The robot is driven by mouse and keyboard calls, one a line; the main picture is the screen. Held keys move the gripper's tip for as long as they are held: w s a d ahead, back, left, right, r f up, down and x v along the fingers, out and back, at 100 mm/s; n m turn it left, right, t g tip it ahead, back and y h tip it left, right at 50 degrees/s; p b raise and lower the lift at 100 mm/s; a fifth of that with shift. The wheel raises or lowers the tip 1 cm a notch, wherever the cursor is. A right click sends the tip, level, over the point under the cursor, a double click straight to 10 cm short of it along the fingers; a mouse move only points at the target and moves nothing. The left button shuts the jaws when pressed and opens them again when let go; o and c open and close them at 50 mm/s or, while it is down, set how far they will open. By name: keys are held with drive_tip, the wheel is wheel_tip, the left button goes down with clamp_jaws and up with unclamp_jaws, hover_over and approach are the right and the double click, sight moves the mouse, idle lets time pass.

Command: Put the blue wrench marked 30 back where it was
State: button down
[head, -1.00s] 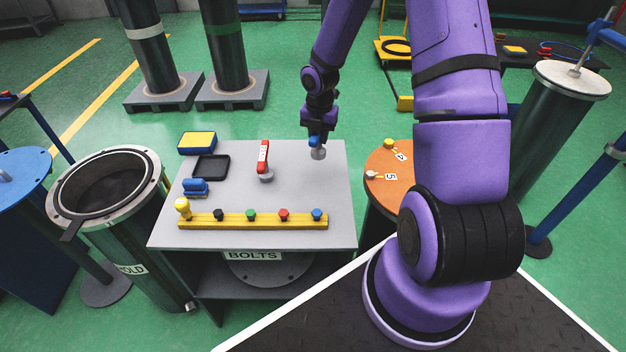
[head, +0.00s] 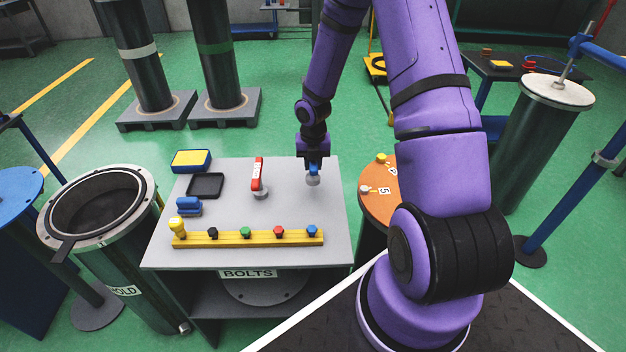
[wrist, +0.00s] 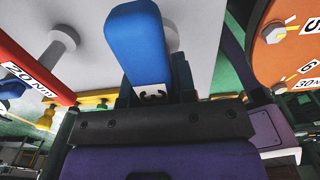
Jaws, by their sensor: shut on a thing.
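My gripper (head: 313,160) is shut on the blue wrench (head: 314,170) near the right side of the grey table (head: 220,225). A grey round piece (head: 312,181) shows just below the wrench; I cannot tell whether it touches the tabletop. In the wrist view the wrench's blue handle (wrist: 137,45) rises from between the jaws. Its white label (wrist: 153,94) is partly covered, with a 3 showing. A grey knobbed post (wrist: 165,35) shows behind the handle. The red wrench (head: 257,172) stands to the left and also shows in the wrist view with a 20 Nm label (wrist: 30,78).
A yellow bar (head: 248,239) with several coloured bolts lies along the table's front. A black tray (head: 205,186), a blue-yellow box (head: 191,161) and a blue item (head: 188,206) are at the left. An orange round table (head: 375,205) stands close on the right. Tabletop between red wrench and gripper is clear.

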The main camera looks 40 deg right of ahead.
sight(312, 178)
drive_tip(key=shift+f, duration=2.65)
drive_tip(key=shift+f, duration=0.2)
drive_tip(key=c, duration=0.9)
unclamp_jaws()
